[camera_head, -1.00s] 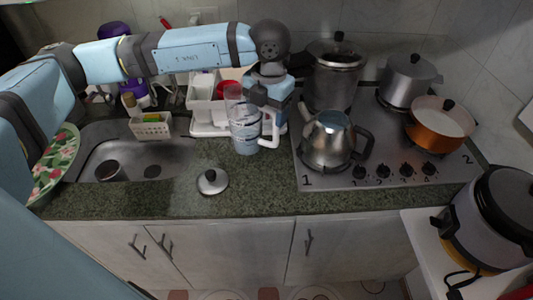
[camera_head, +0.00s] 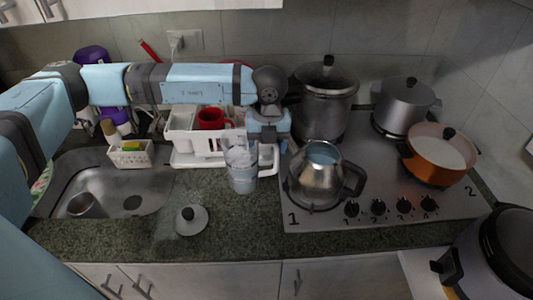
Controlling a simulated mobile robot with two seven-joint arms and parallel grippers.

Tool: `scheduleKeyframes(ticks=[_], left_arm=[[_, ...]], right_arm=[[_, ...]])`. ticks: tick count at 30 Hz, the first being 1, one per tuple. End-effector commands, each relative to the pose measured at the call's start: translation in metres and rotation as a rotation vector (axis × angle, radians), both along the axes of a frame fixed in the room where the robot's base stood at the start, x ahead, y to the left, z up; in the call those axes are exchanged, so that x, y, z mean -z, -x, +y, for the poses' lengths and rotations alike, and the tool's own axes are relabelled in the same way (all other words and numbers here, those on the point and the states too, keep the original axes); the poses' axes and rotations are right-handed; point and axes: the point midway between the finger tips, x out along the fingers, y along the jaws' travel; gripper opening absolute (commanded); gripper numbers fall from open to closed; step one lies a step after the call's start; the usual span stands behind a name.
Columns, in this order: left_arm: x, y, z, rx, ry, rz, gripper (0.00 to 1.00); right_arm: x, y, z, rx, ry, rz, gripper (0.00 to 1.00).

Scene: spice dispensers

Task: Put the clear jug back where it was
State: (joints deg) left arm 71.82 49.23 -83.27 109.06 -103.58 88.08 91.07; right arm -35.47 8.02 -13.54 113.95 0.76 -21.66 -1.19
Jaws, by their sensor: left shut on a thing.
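The clear jug (camera_head: 241,172) appears upright over the granite counter, just left of the stove. I cannot tell whether its base touches the counter. Its pale handle (camera_head: 269,160) points right. My left gripper (camera_head: 269,141) points down at the handle from above and is shut on the jug; its fingertips are hard to make out. My right gripper is not in view.
A silver kettle (camera_head: 319,180) stands on the stove close right of the jug. A round lid (camera_head: 191,221) lies in front on the counter. A white dish rack (camera_head: 183,142) with a red mug (camera_head: 211,118) stands behind. The sink is left. The front counter has free room.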

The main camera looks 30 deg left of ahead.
Motion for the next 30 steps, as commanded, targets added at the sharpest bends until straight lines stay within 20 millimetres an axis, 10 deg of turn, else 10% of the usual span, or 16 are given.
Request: scheduleKeyframes(ticks=[18,19,21,30], left_arm=[[0.037,0.000,0.000,0.001,-0.001,0.001,0.08],[0.035,0.000,0.000,0.001,-0.001,0.001,0.72],[0.035,0.000,0.000,0.001,-0.001,0.001,0.88],[0.033,0.000,0.000,0.001,-0.001,0.001,0.91]], right_arm=[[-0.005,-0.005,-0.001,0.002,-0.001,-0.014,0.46],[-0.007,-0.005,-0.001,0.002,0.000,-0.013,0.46],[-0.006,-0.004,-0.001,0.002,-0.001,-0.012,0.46],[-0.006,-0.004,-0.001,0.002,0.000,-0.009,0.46]])
